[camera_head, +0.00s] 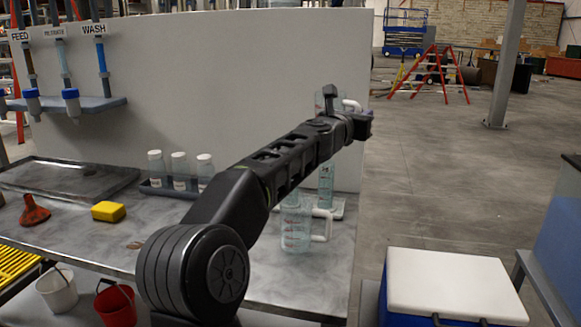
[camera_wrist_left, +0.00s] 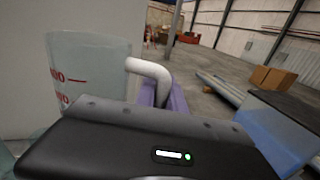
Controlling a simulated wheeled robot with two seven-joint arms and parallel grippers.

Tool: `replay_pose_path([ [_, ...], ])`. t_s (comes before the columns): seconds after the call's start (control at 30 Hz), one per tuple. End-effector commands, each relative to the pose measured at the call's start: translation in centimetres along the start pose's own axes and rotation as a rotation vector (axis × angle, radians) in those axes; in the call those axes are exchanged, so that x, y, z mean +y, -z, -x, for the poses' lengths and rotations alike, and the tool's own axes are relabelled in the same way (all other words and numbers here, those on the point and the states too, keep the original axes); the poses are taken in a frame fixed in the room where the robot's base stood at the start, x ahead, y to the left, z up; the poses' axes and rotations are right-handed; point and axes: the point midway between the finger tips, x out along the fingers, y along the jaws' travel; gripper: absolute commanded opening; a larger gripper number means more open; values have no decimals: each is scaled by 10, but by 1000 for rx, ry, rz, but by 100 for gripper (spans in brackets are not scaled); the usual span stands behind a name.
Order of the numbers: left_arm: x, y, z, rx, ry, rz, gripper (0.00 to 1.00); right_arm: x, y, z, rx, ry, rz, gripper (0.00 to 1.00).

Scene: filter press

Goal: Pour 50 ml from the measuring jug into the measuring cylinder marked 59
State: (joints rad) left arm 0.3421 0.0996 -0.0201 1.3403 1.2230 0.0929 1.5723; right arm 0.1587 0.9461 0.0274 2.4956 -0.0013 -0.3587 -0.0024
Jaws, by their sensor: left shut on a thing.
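My left gripper (camera_head: 364,126) is shut on the white handle of a clear measuring jug (camera_head: 320,102), held up above the bench. My arm hides part of this jug in the head view. In the left wrist view the jug (camera_wrist_left: 85,65) shows red marks, and its handle (camera_wrist_left: 148,68) meets a purple finger. A clear measuring cylinder (camera_head: 326,185) stands on a pale base (camera_head: 338,209), lower in the picture than the held jug; its number is not readable. A second clear jug (camera_head: 296,230) stands on the bench in front of it. My right gripper is not in view.
The bench (camera_head: 200,245) holds several white-capped bottles (camera_head: 179,170) in a rack, a yellow block (camera_head: 108,211), a red funnel (camera_head: 34,211) and a dark tray (camera_head: 65,180). A pale wall panel (camera_head: 220,75) stands behind. A white-lidded blue cooler (camera_head: 452,285) stands at right.

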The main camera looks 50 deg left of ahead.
Motion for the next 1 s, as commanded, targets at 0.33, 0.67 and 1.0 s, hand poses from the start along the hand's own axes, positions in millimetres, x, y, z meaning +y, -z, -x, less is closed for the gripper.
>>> replay_pose_path([
  [0.33, -1, 56, 0, -2, 0, -1, 0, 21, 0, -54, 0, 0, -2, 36],
  [0.67, -2, 66, 0, -2, 0, -1, 0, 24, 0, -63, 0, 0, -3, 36],
  [1.0, 0, 61, 1, 0, 0, 21, 0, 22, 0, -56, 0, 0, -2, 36],
])
